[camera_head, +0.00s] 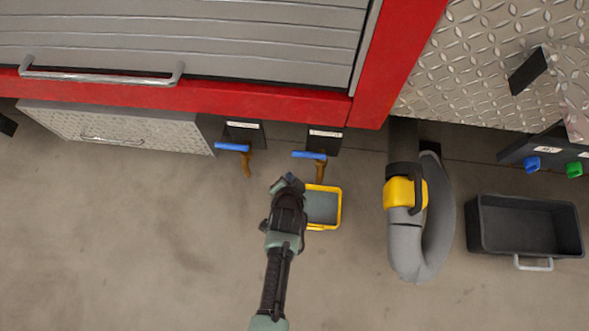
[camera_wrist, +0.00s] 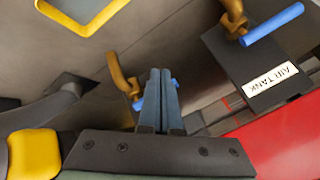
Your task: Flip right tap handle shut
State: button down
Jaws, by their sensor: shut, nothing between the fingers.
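The right tap has a brass body (camera_head: 320,172) and a blue handle (camera_head: 309,155) lying crosswise to it, pointing left in the head view. My gripper (camera_head: 290,181) is shut and empty, just below and left of this handle in the head view. In the wrist view my closed fingers (camera_wrist: 160,76) partly cover the right tap's blue handle (camera_wrist: 139,104); its brass body (camera_wrist: 124,80) shows to their left. I cannot tell whether they touch it. The left tap's blue handle (camera_head: 232,147) also lies crosswise; in the wrist view it (camera_wrist: 272,24) is at upper right.
A yellow-rimmed bin (camera_head: 339,208) is beside my gripper on the right. A thick grey hose (camera_head: 404,246) with a yellow collar (camera_head: 400,193) stands farther right, then a black crate (camera_head: 473,225). The red vehicle body (camera_head: 250,100) is above the taps. Floor at left is clear.

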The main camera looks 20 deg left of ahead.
jog(key=s+a+r+p, duration=0.2)
jog(key=s+r, duration=0.2)
jog(key=r, duration=0.1)
jog(key=shift+r+p, duration=0.4)
jog(key=shift+s+a, duration=0.1)
